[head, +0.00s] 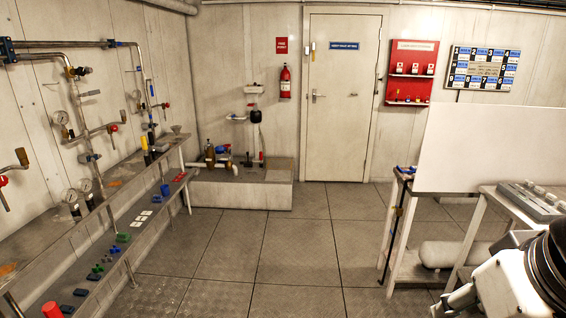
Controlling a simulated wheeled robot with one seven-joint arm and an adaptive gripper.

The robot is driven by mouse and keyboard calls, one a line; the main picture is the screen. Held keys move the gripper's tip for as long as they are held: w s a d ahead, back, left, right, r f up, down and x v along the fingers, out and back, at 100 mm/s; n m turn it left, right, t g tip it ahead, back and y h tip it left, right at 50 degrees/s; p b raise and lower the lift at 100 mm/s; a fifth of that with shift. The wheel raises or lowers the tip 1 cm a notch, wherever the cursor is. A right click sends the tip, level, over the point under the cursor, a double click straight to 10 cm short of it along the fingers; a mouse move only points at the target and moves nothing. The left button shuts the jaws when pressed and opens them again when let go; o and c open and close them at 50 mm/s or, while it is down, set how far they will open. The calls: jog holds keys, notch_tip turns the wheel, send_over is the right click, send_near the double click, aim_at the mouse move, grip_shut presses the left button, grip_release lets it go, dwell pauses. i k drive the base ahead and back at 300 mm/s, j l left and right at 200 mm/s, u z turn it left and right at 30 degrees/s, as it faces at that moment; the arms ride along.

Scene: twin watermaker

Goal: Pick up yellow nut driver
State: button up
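A small upright yellow item (144,143) stands on the upper left bench, near its far end. It may be the yellow nut driver, but it is too small to tell for certain. Dark upright items (151,136) stand right by it, and I cannot tell whether they touch. Part of my own arm, white and black, shows at the lower right corner, far from the yellow item. My gripper cannot be made out in this view.
The left bench (50,232) has pipes, gauges and valves above it. A lower shelf (160,207) holds small coloured parts. A low plinth (240,190) stands at the back. A table (395,185) and white panel (495,150) stand right. The middle floor (270,255) is clear.

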aim_at(143, 139)
jog(key=i+u, duration=0.1)
jog(key=i, duration=0.8)
jog(key=i+l+u, duration=0.1)
jog(key=i, duration=0.8)
jog(key=i+j+u, duration=0.1)
jog(key=i+u, duration=0.75)
jog(key=i+l+u, duration=0.15)
jog(key=i+u, duration=0.3)
jog(key=i+j+u, duration=0.5)
jog(key=i+l, duration=0.1)
